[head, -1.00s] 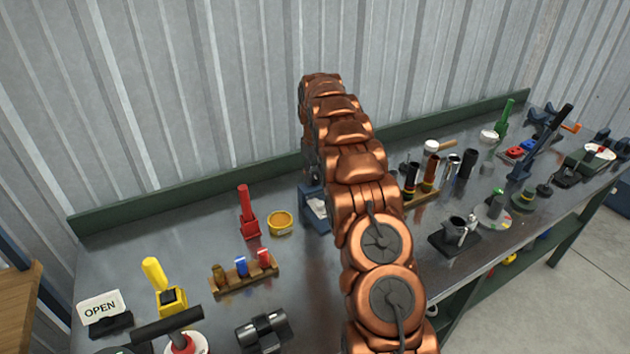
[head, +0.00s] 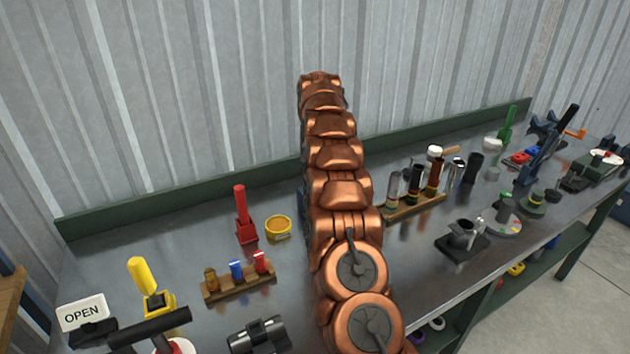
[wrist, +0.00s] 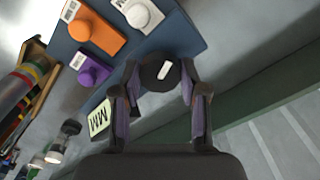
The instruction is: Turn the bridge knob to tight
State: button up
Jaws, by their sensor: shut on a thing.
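In the wrist view my gripper (wrist: 157,88) has its two fingers around a round black knob (wrist: 157,68) with a white pointer mark on top. The knob sits at the edge of a dark blue panel (wrist: 188,38). An orange block with a round knob (wrist: 95,29), a white block with a round knob (wrist: 143,14) and a purple block with a round knob (wrist: 91,70) are on the same panel. In the head view my arm hides the gripper and the panel. I cannot read any tight marking.
A pale label plate with dark letters (wrist: 99,118) stands close to the left finger. On the bench are a red-handled tool (head: 244,222), a yellow ring (head: 278,227), a small rack of coloured pieces (head: 239,282) and a rack of tubes (head: 413,204). A green rail (head: 180,198) runs along the back.

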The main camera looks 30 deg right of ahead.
jog(key=m, duration=0.2)
jog(key=shift+f+m+b, duration=0.1)
jog(key=shift+m+b, duration=0.25)
jog(key=shift+m, duration=0.75)
jog(key=o, duration=1.1)
jog(key=shift+o, duration=0.2)
